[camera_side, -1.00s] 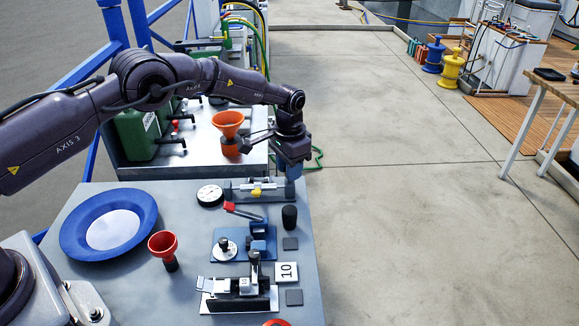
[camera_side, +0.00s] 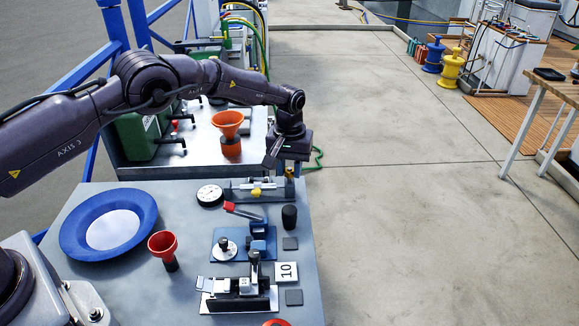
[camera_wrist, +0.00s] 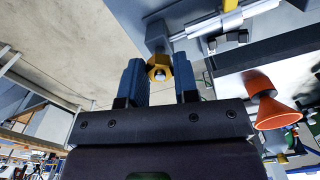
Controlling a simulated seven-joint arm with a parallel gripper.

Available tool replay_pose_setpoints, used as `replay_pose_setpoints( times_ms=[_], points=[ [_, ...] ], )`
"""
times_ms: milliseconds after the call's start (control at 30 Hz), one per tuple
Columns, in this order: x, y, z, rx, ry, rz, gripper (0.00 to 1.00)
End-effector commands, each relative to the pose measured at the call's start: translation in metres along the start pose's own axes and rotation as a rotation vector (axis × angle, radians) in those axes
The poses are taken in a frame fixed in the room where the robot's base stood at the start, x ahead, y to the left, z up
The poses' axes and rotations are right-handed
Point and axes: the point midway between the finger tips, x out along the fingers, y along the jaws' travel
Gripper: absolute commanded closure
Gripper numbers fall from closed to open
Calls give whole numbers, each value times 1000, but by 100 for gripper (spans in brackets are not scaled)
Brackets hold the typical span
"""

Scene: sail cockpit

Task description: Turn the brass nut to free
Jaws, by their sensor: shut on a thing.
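The brass nut (camera_wrist: 159,67) shows in the wrist view on the end of a grey fixture, with a pale round end at its middle. My gripper (camera_wrist: 160,78) has one blue finger on each side of the nut and is shut on it. In the side view the nut (camera_side: 289,173) is a small brass spot at the right end of the slim fixture (camera_side: 258,190) at the far edge of the bench, just below my gripper (camera_side: 287,168). The contact between fingers and nut is too small to see clearly in the side view.
A dial gauge (camera_side: 209,194) and a black cylinder (camera_side: 289,217) stand near the fixture. An orange funnel (camera_side: 228,123) stands on the table behind. A blue round dish (camera_side: 75,234) and a red funnel (camera_side: 163,244) are at left. Open floor lies to the right.

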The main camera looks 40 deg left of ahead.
Motion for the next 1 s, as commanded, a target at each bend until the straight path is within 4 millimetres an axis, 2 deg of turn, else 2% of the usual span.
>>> replay_pose_setpoints(
  times_ms=[667,700,800,1000],
  points=[
    [-2,0,-1,-63,3,1,95],
    [-2,0,-1,-63,3,1,67],
    [-2,0,-1,-63,3,1,46],
    [-1,0,0,-63,1,0,46]
  ],
)
